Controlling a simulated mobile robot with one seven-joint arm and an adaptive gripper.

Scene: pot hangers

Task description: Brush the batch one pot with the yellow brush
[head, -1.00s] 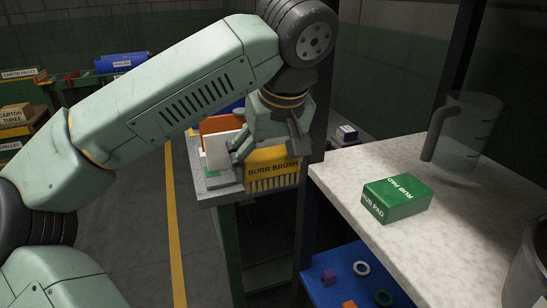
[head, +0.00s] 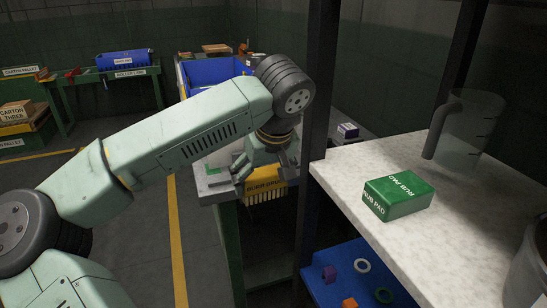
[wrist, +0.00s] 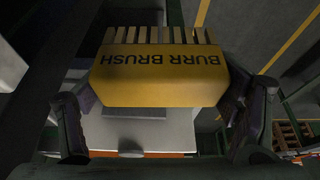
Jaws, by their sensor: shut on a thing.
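The yellow brush (head: 265,189), lettered BURR BRUSH, is in my gripper (head: 262,176), beyond the white counter's left edge. Its bristles point down in the head view. The wrist view shows the brush (wrist: 158,80) between my two fingers (wrist: 160,112), lettering upside down and bristles toward the top. A grey metal vessel (head: 531,262) is cut off by the right edge of the head view. No batch one label shows on it, so I cannot tell whether it is the pot.
A green rub pad box (head: 398,196) and a clear jug (head: 466,130) stand on the white counter (head: 445,250). A dark post (head: 319,90) rises just right of my gripper. A blue shelf (head: 335,290) below holds small rings and blocks. A grey bench (head: 222,192) lies behind the brush.

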